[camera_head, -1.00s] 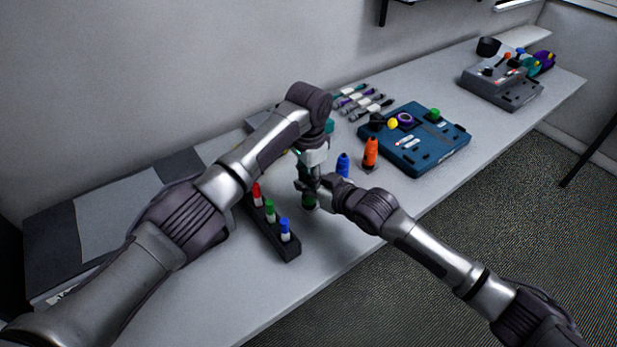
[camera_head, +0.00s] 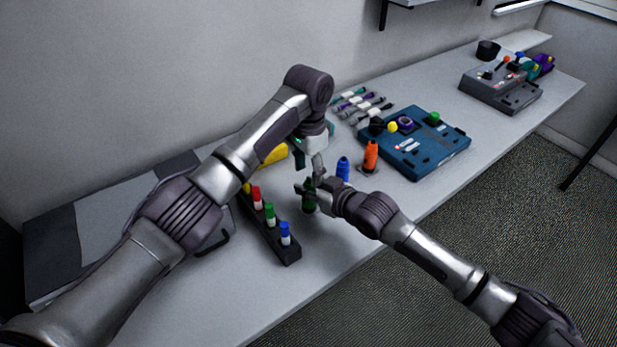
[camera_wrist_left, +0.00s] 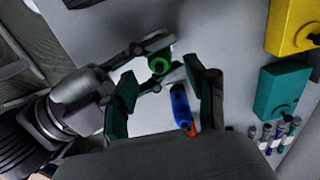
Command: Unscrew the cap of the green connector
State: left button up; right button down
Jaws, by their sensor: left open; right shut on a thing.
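The green connector (camera_head: 308,196) stands roughly upright at the middle of the table. My right gripper (camera_head: 311,189) is shut on it from the right side. In the left wrist view the connector's round green top with a dark centre (camera_wrist_left: 159,65) shows between the right gripper's fingers (camera_wrist_left: 157,66). I cannot tell whether that top is a cap or an open end. My left gripper (camera_head: 312,165) is open above the connector, fingers pointing down. In the left wrist view its teal-edged fingers (camera_wrist_left: 165,88) are spread, with nothing held between them.
A blue connector (camera_head: 343,170) and an orange one (camera_head: 370,156) stand close right of the grippers. A black rack (camera_head: 285,252) with several coloured caps lies in front left. A blue panel box (camera_head: 440,152), a yellow box (camera_head: 274,155) and cables (camera_head: 362,106) lie farther back.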

jog(key=shift+s+d+f, duration=0.1)
jog(key=shift+s+f, duration=0.1)
jog(key=shift+f, duration=0.4)
jog(key=c, duration=0.8)
grip_release()
jog(key=shift+c, duration=0.2)
jog(key=shift+o, duration=0.3)
jog(key=shift+w+r, duration=0.2)
jog(key=shift+r, duration=0.05)
jog(key=shift+r, duration=0.1)
